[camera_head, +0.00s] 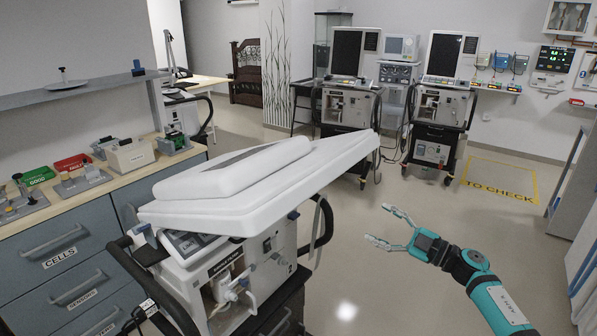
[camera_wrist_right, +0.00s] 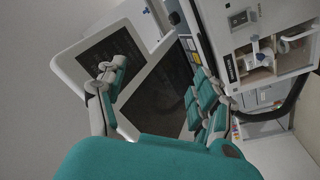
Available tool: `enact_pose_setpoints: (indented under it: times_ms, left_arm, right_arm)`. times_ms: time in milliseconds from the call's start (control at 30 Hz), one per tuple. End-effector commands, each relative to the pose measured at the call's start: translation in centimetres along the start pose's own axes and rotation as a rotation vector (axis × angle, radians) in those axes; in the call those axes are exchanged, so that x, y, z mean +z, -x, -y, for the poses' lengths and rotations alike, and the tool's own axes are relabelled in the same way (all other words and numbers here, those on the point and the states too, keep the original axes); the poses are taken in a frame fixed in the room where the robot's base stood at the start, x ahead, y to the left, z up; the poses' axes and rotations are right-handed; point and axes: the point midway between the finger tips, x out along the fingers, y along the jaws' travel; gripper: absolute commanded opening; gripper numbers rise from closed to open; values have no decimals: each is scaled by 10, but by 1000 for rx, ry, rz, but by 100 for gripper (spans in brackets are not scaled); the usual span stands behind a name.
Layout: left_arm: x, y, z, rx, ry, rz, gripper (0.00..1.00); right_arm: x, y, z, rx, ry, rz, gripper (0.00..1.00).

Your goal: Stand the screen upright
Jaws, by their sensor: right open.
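The screen (camera_head: 345,152) is a wide white panel lying tipped back, nearly flat, on top of the nearest ventilator (camera_head: 268,268). In the head view I see mostly its white back and edge. In the right wrist view the screen (camera_wrist_right: 66,66) shows its white frame and dark display areas, partly hidden by my fingers. My right gripper (camera_head: 378,223) is open and empty, to the right of the screen and apart from it in the head view. Its spread fingers also show in the right wrist view (camera_wrist_right: 155,88). My left gripper is not in view.
A workbench (camera_head: 105,190) with small bins and drawers stands at the left, close to the ventilator's black handle. Two more ventilators (camera_head: 350,103) (camera_head: 440,105) with upright screens stand at the back. The floor (camera_head: 405,180) right of the nearest ventilator is clear.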

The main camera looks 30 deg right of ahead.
Motion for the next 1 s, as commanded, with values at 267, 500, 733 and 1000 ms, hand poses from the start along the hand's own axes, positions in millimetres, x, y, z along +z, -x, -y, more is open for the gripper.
enact_pose_setpoints:
  times_ms: [267,500,733,1000]
  left_arm:
    - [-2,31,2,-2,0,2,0]
    - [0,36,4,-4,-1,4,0]
    - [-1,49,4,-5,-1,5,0]
    - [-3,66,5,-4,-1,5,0]
  right_arm:
    - [-233,-2,-77,-498,523,-203,69]
    - [-266,6,-73,-640,655,-147,69]
    - [-265,-24,-53,-642,651,-150,69]
    - [-262,-68,-21,-637,652,-152,69]
